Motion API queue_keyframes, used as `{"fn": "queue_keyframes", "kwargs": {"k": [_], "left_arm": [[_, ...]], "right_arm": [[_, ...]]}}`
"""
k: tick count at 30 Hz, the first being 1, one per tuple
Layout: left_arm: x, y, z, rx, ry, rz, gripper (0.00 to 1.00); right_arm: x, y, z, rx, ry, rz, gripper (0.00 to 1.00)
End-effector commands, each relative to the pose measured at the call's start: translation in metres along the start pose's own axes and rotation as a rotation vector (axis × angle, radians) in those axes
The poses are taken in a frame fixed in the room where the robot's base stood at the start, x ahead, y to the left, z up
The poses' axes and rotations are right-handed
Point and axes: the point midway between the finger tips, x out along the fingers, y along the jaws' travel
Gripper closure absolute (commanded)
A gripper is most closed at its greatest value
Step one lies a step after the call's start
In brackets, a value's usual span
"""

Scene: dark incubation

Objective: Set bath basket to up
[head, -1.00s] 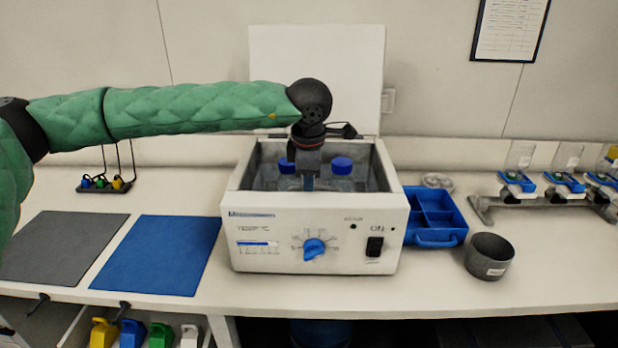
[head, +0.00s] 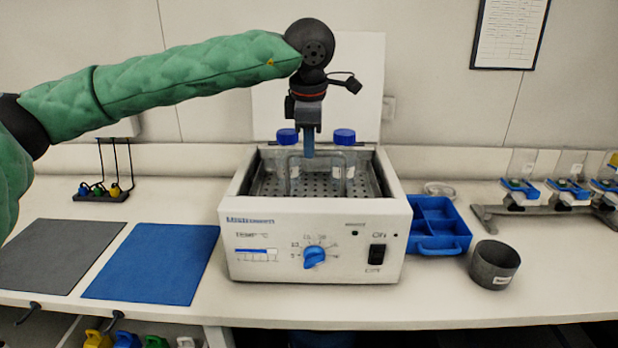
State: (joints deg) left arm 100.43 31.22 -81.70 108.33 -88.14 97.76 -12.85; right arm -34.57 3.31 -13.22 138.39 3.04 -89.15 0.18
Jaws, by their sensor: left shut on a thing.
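The water bath (head: 315,212) stands in the middle of the bench with its white lid (head: 355,95) upright behind it. The bath basket (head: 325,154) is a metal rack with a perforated floor, raised near the top of the tank. Two blue-capped bottles (head: 344,137) and (head: 288,137) stand in it, their caps above the bath rim. My left gripper (head: 309,150) points down above the bath, between the bottles, shut on the basket's handle. The exact grip is partly hidden by the gripper. My right gripper is not in view.
A blue divided tray (head: 438,245) and a dark grey cup (head: 493,265) stand right of the bath. A grey mat (head: 45,256) and a blue mat (head: 152,263) lie at left. A rack of flasks (head: 545,212) stands at far right.

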Motion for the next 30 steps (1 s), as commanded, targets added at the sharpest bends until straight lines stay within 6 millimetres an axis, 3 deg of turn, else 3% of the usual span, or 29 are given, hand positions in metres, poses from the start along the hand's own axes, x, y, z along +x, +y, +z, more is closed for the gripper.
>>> {"fn": "queue_keyframes", "kwargs": {"k": [4,13,14,17,26,30], "left_arm": [[-0.019,0.005,0.0,-0.002,-0.004,0.005,1.0],[-0.024,0.006,-0.001,-0.003,-0.004,0.007,1.0],[-0.024,0.006,-0.001,-0.003,-0.004,0.007,0.88],[-0.024,0.006,-0.001,-0.003,-0.004,0.007,0.68],[-0.021,0.004,0.0,-0.001,-0.002,0.003,0.68],[-0.03,0.005,0.0,-0.002,-0.003,0.004,0.68]], "right_arm": [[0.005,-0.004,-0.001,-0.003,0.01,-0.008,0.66],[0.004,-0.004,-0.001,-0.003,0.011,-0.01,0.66],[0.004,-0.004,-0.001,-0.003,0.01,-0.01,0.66],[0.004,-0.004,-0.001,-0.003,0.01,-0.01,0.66],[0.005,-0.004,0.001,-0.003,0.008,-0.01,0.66],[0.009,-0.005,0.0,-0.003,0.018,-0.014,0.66]]}}
